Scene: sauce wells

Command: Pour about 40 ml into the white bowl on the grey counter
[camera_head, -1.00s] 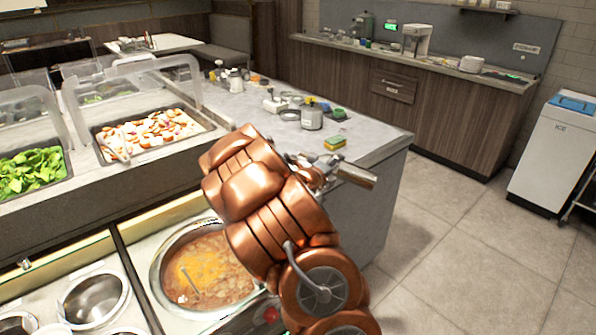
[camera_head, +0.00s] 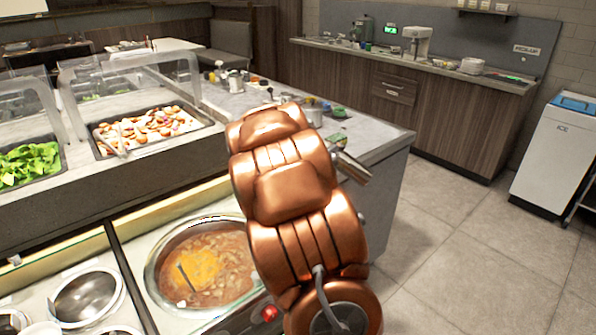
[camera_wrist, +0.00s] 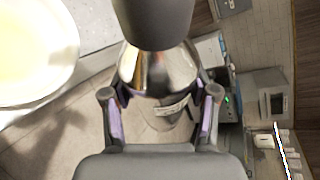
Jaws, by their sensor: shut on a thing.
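My gripper (camera_wrist: 160,92) is shut on a shiny steel vessel (camera_wrist: 175,68), seen between its purple-lined fingers in the wrist view. A dark grey cylinder (camera_wrist: 152,22) covers the vessel's upper part there; I cannot tell whether it belongs to it. A white bowl (camera_wrist: 74,45) with a pale yellow inside is cut off at the left of the wrist view, apart from the vessel. The grey counter (camera_head: 388,143) runs behind my copper arm in the head view. My arm hides the gripper and the bowl there. No pouring stream is visible.
A soup well (camera_head: 152,275) and steel pots (camera_head: 85,300) lie at the front left. Food trays under clear guards (camera_head: 130,85) stand beyond. Several small items, including a sponge (camera_head: 337,138), sit on the counter. Open floor (camera_head: 460,240) is at the right.

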